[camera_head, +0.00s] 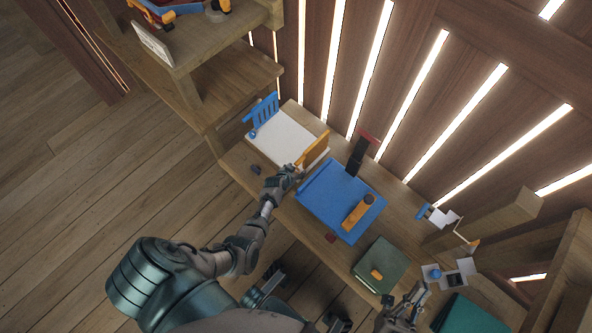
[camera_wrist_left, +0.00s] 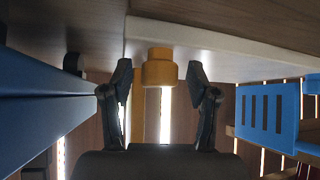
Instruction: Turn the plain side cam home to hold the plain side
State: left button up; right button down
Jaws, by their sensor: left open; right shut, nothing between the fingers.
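An orange knob (camera_wrist_left: 158,68), possibly the cam, sits under the edge of a white panel (camera_wrist_left: 220,36) in the left wrist view. My left gripper (camera_wrist_left: 160,82) is open, with one finger on each side of the knob; I cannot tell whether they touch it. My right gripper (camera_head: 409,300) is shut and empty at the bottom right.
A dark green box (camera_head: 378,262) lies near my right gripper. A wooden shelf (camera_head: 230,80) rises at left.

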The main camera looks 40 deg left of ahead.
pick_arm(q)
grip_shut()
jog(key=shift+a+m+h, duration=0.1)
jog(key=shift+m+h, duration=0.2)
grip_release()
jog(key=shift+s, duration=0.1)
